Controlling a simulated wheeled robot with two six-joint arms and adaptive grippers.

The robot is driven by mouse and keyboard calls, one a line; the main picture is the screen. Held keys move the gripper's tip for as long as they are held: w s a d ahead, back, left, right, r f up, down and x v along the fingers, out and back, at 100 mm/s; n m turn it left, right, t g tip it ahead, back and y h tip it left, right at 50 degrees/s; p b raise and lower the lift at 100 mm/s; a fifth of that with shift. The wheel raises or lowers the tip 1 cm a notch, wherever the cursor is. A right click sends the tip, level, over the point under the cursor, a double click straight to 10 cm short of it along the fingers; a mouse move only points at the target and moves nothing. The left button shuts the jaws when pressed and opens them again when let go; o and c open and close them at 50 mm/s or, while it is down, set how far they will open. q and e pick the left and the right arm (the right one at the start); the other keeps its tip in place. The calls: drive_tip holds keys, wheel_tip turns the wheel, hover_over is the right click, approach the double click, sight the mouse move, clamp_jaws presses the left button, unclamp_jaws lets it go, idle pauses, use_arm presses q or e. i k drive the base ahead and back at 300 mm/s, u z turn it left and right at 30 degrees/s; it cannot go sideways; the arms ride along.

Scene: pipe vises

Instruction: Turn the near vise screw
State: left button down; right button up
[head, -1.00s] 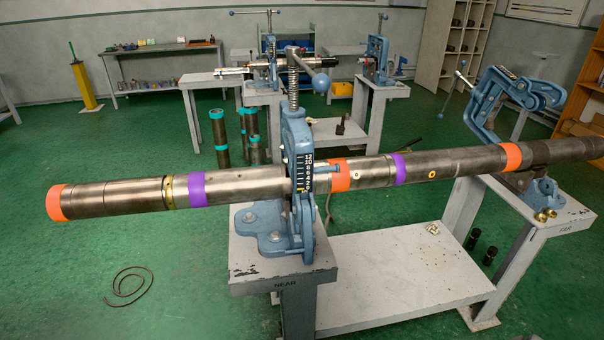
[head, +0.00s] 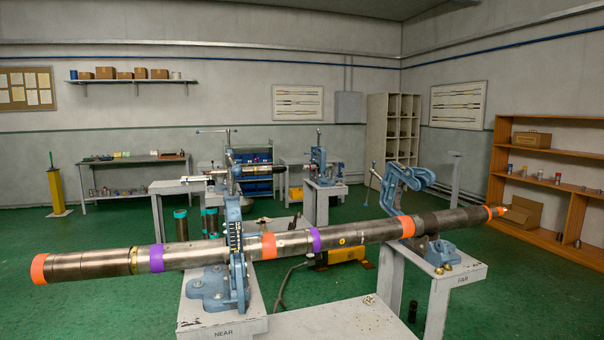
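The near vise (head: 236,265) is a blue yoke-type pipe vise bolted to a white stand marked NEAR. Its upright screw (head: 233,180) rises from the top of the yoke, partly merged with the vise behind it. The handle's blue ball end is small beside the screw. A long steel pipe (head: 200,254) with orange and purple bands passes through the near vise and extends to both sides. Whether the jaw touches the pipe cannot be told. Neither of my grippers is in view.
The far vise (head: 437,250) stands on a white stand marked FAR, its yoke tilted over the pipe. Brass pieces lie beside it. A yellow case (head: 345,256) is on the floor behind the pipe. Green floor is open at left. Shelves (head: 545,190) stand at right.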

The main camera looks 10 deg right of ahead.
sight(232, 169)
drive_tip(key=z, duration=0.55)
drive_tip(key=i, duration=0.5)
drive_tip(key=z, duration=1.2)
drive_tip(key=i, duration=1.05)
drive_tip(key=u, duration=0.45)
drive_tip(key=i, duration=0.8)
drive_tip(key=u, duration=0.75)
